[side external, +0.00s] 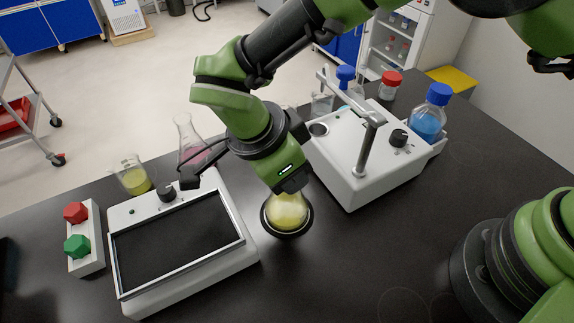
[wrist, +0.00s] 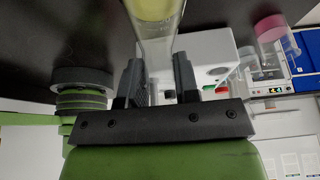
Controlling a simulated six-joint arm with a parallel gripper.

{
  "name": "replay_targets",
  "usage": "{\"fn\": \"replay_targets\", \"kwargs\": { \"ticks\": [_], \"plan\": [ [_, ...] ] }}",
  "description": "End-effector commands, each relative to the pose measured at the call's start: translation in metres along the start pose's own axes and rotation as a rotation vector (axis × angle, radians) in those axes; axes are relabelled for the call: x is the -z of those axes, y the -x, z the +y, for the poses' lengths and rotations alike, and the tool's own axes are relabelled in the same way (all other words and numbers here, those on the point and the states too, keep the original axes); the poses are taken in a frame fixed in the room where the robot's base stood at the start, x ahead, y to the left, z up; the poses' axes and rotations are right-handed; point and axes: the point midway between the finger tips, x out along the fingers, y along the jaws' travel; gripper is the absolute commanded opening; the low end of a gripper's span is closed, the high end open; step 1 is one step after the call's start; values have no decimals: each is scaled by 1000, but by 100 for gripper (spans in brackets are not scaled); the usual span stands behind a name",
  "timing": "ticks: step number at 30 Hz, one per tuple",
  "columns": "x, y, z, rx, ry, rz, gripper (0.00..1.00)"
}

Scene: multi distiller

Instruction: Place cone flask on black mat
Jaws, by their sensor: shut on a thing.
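The cone flask (side external: 287,211) with yellow liquid hangs upright below my gripper (side external: 291,184) in the side view. My gripper is shut on its clear neck. The wrist view shows the neck (wrist: 157,48) between the two fingers of my gripper (wrist: 158,82). A round black rim (side external: 287,235) shows around and below the flask's base; I cannot tell whether the flask touches it. A flat black rectangular surface (side external: 178,240) tops a white device at the left and is bare. The flask is to the right of this device.
A pink-liquid flask (side external: 184,135) and a yellow-liquid beaker (side external: 132,175) stand behind the left device. A white stirrer with a metal post (side external: 365,150) stands at the right, with a blue bottle (side external: 429,118) beside it. Red and green knobs (side external: 77,230) are at far left.

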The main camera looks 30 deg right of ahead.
Motion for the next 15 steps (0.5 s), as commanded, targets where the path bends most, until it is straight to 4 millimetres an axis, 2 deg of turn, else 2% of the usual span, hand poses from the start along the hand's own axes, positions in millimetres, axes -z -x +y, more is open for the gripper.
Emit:
{"fn": "replay_targets", "kwargs": {
  "ticks": [2,3,6,15],
  "plan": [
    [-1,-2,0,0,0,1,0],
    [-1,-2,0,0,0,0,36],
    [-1,-2,0,0,0,0,55],
    [0,0,0,1,0,-1,55]
  ]
}}
